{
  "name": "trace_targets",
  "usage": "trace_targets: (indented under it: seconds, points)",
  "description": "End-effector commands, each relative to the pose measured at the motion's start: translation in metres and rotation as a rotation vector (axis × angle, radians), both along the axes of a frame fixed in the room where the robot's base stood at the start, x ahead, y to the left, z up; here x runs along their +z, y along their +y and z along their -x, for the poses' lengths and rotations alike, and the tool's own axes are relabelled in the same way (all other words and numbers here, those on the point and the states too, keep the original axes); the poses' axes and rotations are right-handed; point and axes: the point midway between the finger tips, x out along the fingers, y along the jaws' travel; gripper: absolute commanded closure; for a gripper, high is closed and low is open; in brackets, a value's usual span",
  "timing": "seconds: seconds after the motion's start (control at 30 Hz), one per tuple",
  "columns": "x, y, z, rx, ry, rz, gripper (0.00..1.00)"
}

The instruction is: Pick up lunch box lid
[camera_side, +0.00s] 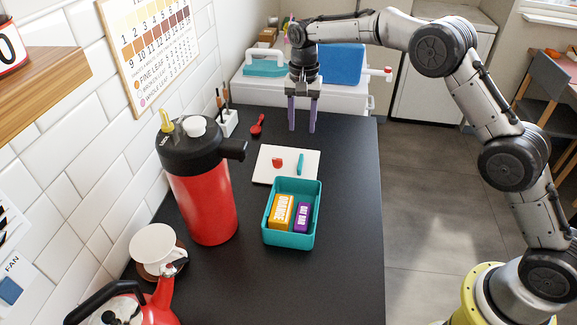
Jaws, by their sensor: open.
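A teal lunch box (292,238) stands open on the dark counter, with an orange bar (282,212) and a purple bar (303,217) inside. Behind it lies a flat white panel (262,166) with a small red piece and a teal strip on top; it looks like the lid. The box's far rim is close to the panel's near edge; I cannot tell if they touch. My gripper (301,130) points down with two purple fingers apart and nothing between them. It is beyond the panel, toward the counter's far end.
A large red flask (205,205) stands left of the box, near the tiled wall. A red kettle (155,303) and a white dripper (157,246) are at the near left. A red spoon (257,125) and a white utensil holder (228,123) are behind. The counter's right side is clear.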

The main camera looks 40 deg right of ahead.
Motion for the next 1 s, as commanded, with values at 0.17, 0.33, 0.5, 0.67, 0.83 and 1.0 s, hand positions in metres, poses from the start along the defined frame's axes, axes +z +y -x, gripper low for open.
trace_targets:
  seconds: [0.17, 0.33, 0.5, 0.67, 0.83, 1.0]
  points:
    - [-0.035, 0.0, 0.001, 0.0, 0.004, 0.001, 0.5]
    - [-0.053, -0.001, 0.0, 0.0, 0.001, 0.0, 0.5]
    - [-0.063, -0.001, 0.0, -0.001, 0.002, 0.001, 0.5]
    - [-0.087, -0.004, -0.001, -0.001, 0.004, 0.001, 0.5]
    - [-0.105, -0.004, -0.002, -0.001, 0.001, 0.0, 0.5]
    - [-0.108, -0.003, -0.002, 0.0, -0.001, 0.0, 0.5]
